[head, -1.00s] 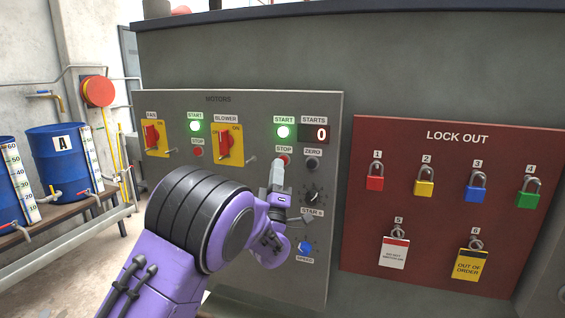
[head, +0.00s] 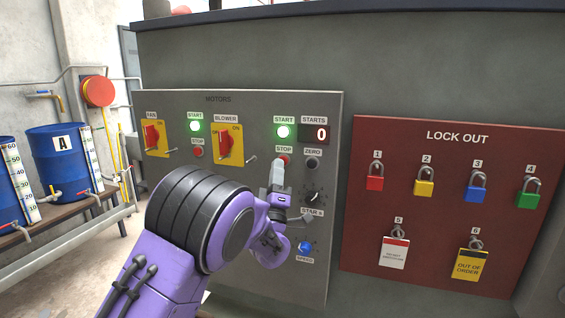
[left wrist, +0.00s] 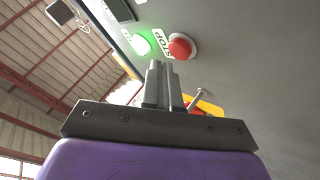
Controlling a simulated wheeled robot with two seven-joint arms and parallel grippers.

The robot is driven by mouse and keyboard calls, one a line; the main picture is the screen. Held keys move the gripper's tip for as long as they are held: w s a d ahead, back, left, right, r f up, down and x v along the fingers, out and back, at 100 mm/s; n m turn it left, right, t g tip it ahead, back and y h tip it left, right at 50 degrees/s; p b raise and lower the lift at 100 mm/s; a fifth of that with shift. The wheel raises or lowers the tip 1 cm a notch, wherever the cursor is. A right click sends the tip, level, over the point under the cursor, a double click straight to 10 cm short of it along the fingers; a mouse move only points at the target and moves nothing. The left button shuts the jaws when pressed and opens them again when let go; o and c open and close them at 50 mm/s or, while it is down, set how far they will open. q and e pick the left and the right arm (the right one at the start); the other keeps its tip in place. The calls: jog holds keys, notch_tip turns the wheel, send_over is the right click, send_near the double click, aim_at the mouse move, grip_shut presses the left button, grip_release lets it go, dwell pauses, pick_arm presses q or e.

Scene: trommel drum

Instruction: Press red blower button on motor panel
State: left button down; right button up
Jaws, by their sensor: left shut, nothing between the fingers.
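The grey motor panel (head: 262,275) carries a red stop button (head: 284,159) under the lit green start button (head: 283,131) of the blower. My left gripper (head: 277,165) is shut and empty, with its tips just below and in front of that red button. In the left wrist view the red button (left wrist: 181,47) stands clear beyond the shut fingertips (left wrist: 160,66), to their upper right, and the green light (left wrist: 141,44) glows to their upper left. A gap shows there between tips and button. My right gripper is not in view.
Another red stop button (head: 197,152) and the yellow fan switch (head: 153,138) and blower switch (head: 229,145) are on the panel's left. A zero button (head: 312,163) and a knob (head: 313,197) are close on the right. A red lock-out board (head: 440,215) holds several padlocks.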

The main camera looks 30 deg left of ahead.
pick_arm(q)
jog(key=shift+w+a, duration=0.1)
jog(key=shift+w, duration=0.35)
jog(key=shift+w+a+b, duration=0.1)
jog(key=shift+w+b, duration=0.25)
dwell(0.6)
jog(key=shift+s+d+b, duration=0.25)
jog(key=shift+s+b, duration=0.1)
jog(key=shift+s, duration=0.45)
jog(key=shift+s+d+b, duration=0.2)
jog(key=shift+s, duration=0.6)
jog(key=shift+s+d+b, duration=0.15)
jog(key=shift+s+b, duration=0.1)
jog(key=shift+s, duration=0.6)
jog(key=shift+s+d+b, duration=0.2)
jog(key=shift+s, duration=0.6)
